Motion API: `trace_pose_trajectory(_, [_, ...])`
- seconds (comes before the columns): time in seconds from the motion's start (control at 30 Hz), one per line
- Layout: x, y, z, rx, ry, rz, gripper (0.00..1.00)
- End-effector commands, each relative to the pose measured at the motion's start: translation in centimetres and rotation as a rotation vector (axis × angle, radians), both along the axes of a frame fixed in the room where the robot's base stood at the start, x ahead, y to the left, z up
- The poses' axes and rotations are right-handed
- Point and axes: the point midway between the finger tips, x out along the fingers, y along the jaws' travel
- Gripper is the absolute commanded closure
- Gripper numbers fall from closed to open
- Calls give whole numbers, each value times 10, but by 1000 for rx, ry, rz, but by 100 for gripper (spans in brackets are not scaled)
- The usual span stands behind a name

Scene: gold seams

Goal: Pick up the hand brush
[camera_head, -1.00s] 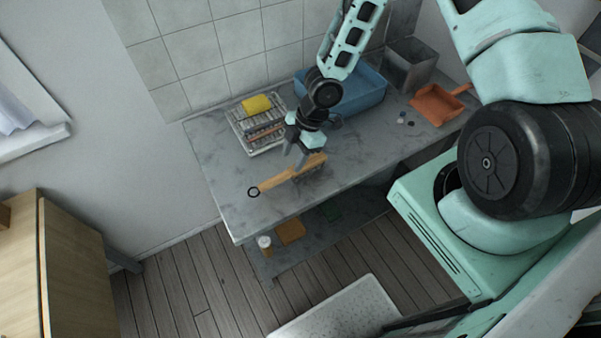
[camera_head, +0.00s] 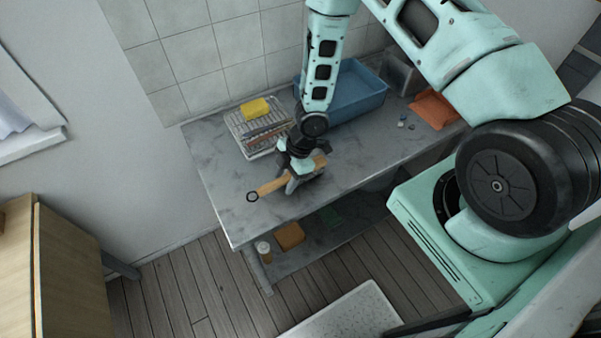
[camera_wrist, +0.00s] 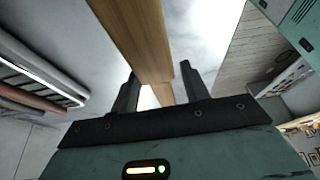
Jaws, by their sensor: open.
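The hand brush (camera_head: 270,187) lies on the grey worktop, its wooden handle pointing left with a dark ring at the end. My gripper (camera_head: 305,182) is over the brush's right part and hides some of it in the head view. In the wrist view the wooden brush (camera_wrist: 140,35) runs down between the two dark fingers of my gripper (camera_wrist: 159,85). The fingers stand apart on either side of the wood, with a gap visible at least on the right. The bristles cannot be made out.
A white rack (camera_head: 240,139) with a yellow sponge (camera_head: 255,107) stands behind the brush. A blue basin (camera_head: 362,98) is at the back, and an orange dustpan (camera_head: 433,110) lies to the right. The worktop (camera_head: 222,178) is clear left of the brush. A lower shelf holds an orange item (camera_head: 289,236).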

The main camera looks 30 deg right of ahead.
Motion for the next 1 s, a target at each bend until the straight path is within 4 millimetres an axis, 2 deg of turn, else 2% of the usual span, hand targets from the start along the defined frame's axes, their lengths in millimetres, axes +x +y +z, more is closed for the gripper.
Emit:
trace_pose_trajectory(0.07, [0, 0, 0, 0, 0, 0, 55])
trace_pose_trajectory(0.17, [0, 0, 0, 0, 0, 0, 80])
trace_pose_trajectory(0.2, [0, 0, 0, 0, 0, 0, 91])
trace_pose_trajectory(0.23, [0, 0, 0, 0, 0, 0, 92])
trace_pose_trajectory(0.53, [0, 0, 2, 1, 0, 0, 93])
trace_pose_trajectory(0.67, [0, 0, 9, 2, -1, 0, 93])
trace_pose_trajectory(0.77, [1, 0, 22, 2, -2, -2, 93])
trace_pose_trajectory(1.0, [0, -1, 73, 3, -1, -4, 93])
